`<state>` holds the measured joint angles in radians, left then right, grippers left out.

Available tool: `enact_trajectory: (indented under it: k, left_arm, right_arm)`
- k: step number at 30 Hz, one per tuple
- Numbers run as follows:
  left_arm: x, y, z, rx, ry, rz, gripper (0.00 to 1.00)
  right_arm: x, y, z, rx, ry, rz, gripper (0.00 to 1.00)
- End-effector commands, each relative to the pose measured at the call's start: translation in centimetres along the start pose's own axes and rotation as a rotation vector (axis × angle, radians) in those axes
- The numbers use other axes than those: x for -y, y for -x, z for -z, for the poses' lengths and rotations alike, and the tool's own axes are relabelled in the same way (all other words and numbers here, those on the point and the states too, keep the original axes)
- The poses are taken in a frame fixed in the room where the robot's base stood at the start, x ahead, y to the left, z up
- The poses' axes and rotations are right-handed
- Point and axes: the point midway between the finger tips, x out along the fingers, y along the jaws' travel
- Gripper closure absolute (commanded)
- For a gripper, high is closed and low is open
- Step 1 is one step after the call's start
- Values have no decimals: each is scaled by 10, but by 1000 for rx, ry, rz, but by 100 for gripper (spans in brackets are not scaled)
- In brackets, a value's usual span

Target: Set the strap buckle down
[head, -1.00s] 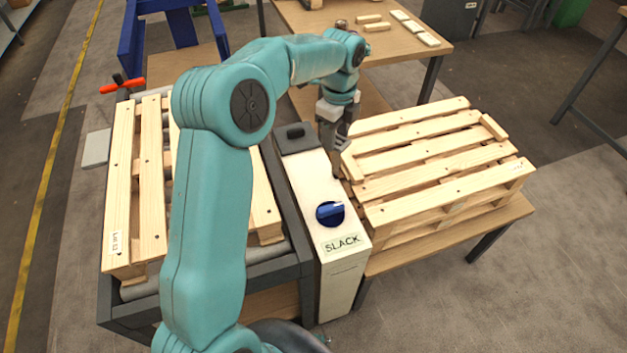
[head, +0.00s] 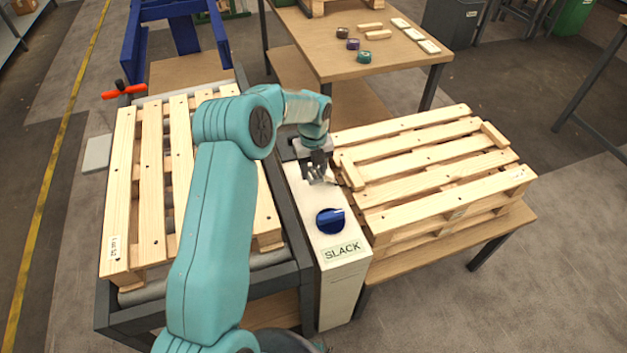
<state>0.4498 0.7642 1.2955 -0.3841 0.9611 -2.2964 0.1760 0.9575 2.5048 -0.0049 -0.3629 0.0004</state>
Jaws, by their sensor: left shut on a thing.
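My left gripper (head: 318,175) is over the far part of the white cabinet (head: 345,282) labelled SLACK, beyond its blue knob (head: 330,221). It points down and is shut on a small pale metallic thing, which I take to be the strap buckle (head: 329,179). The fingers hide most of the buckle. I cannot tell whether it touches the cabinet top. My right gripper is not in view.
A pallet (head: 122,200) lies on the roller conveyor at left, and stacked pallets (head: 440,170) stand close at right. The back table (head: 330,50) holds wood blocks and three small rolls. A red-handled tool (head: 122,91) is at the far left.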

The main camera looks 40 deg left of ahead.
Motion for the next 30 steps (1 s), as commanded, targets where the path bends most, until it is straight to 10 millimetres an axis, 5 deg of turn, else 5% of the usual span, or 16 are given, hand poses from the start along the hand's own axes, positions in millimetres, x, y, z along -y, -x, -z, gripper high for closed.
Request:
enact_trajectory:
  k: [12,24,25,26,27,30]
  left_arm:
    - [0,-50,0,-1,1,-2,86]
    - [0,-57,0,1,0,0,86]
    - [0,-56,0,1,0,0,47]
    - [0,-56,0,1,0,0,38]
    - [0,-56,0,1,0,0,28]
    - [0,-56,0,1,0,0,28]
  right_arm:
    - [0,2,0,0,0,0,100]
    - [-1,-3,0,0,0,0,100]
    - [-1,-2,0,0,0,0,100]
    - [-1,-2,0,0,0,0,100]
    - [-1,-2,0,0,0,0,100]
    - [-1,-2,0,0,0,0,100]
